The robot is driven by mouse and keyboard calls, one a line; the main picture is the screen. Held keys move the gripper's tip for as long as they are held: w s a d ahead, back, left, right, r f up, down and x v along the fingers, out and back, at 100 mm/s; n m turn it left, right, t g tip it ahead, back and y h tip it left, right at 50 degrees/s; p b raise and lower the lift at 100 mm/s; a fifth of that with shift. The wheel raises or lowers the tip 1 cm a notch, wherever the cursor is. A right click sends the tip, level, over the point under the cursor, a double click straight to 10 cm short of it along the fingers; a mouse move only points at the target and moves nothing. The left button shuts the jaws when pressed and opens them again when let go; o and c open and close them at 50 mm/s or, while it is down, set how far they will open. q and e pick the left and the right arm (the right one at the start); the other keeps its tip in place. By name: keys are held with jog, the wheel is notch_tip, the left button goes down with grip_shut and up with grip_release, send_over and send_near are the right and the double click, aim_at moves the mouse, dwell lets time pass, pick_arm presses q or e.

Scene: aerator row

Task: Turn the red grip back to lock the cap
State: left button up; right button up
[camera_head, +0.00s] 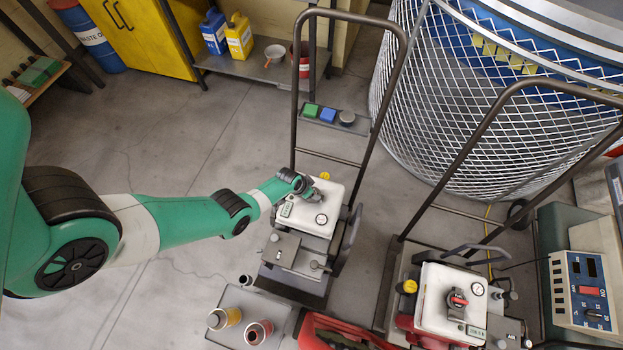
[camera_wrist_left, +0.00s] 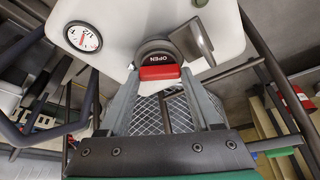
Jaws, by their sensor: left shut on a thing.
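My left gripper (camera_head: 306,188) reaches onto the top of a white aerator unit (camera_head: 309,222) in the middle of the head view. In the wrist view its two fingers (camera_wrist_left: 160,82) stand on either side of the red grip (camera_wrist_left: 159,73) and are shut on it. The grip sits on a dark round cap (camera_wrist_left: 155,47) marked OPEN on the white housing (camera_wrist_left: 115,32). In the head view the gripper hides this grip. My right gripper is in neither view.
A gauge (camera_head: 321,218) and a grey handle (camera_wrist_left: 198,42) sit near the cap. A tall cart frame (camera_head: 297,95) rises behind the unit. A second white unit (camera_head: 437,310) with its own red grip (camera_head: 457,299) stands at the lower right. A wire cage (camera_head: 440,120) fills the upper right.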

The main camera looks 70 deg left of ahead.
pick_arm(q)
jog(key=m+h+b, duration=0.1)
jog(key=m, duration=0.1)
jog(key=m+b, duration=0.1)
jog(key=m, duration=0.1)
jog(key=shift+a+f+m+h, duration=0.2)
jog(key=shift+m+h, duration=0.2)
jog(key=shift+r+m+h+b, duration=0.1)
jog(key=shift+m+h+b, duration=0.25)
jog(key=shift+m, duration=0.55)
jog(key=shift+a+m+h, duration=0.1)
jog(key=shift+m+h, duration=0.35)
jog(key=shift+m, duration=0.75)
jog(key=shift+m+g+h+b, duration=0.45)
jog(key=shift+m+b, duration=0.2)
jog(key=shift+m, duration=0.65)
jog(key=o, duration=1.4)
jog(key=shift+r, duration=0.1)
